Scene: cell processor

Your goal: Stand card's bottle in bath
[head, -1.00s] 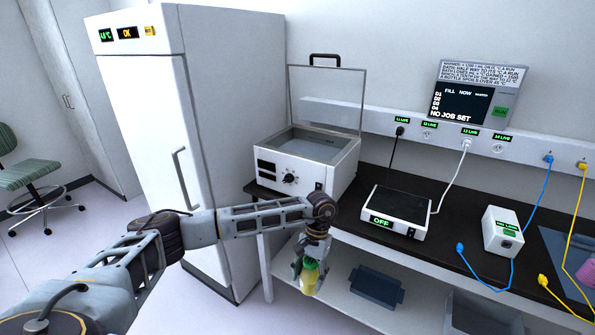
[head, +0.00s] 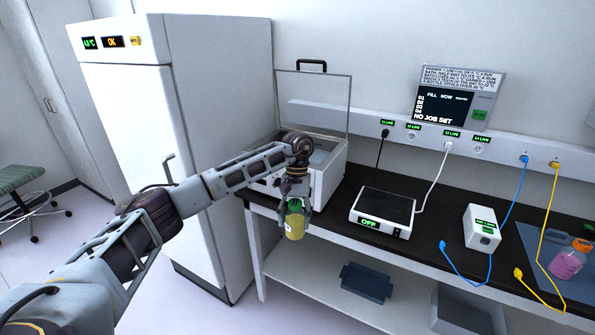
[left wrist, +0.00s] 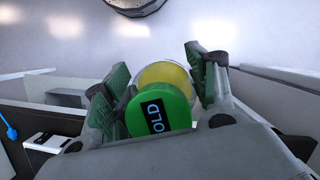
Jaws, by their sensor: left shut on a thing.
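My left gripper (head: 292,203) is shut on a yellow bottle (head: 294,226) with a green cap. It holds the bottle roughly upright in front of the bench's front edge. In the left wrist view the green cap (left wrist: 158,112) shows a dark label reading "OLD", with a finger on each side. The bath (head: 325,170) is a white box on the bench behind my left gripper. Its clear lid (head: 318,100) stands raised, and my arm hides part of its opening. The card's screen (head: 445,107) on the wall reads "NO JOB SET". My right gripper is not in view.
A flat black-topped device (head: 386,207) reading "OFF" stands right of the bath. A small white box (head: 482,226) and blue and yellow cables lie further right. A pink bottle (head: 567,262) is at the right edge. A tall white fridge (head: 130,110) stands left of the bench.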

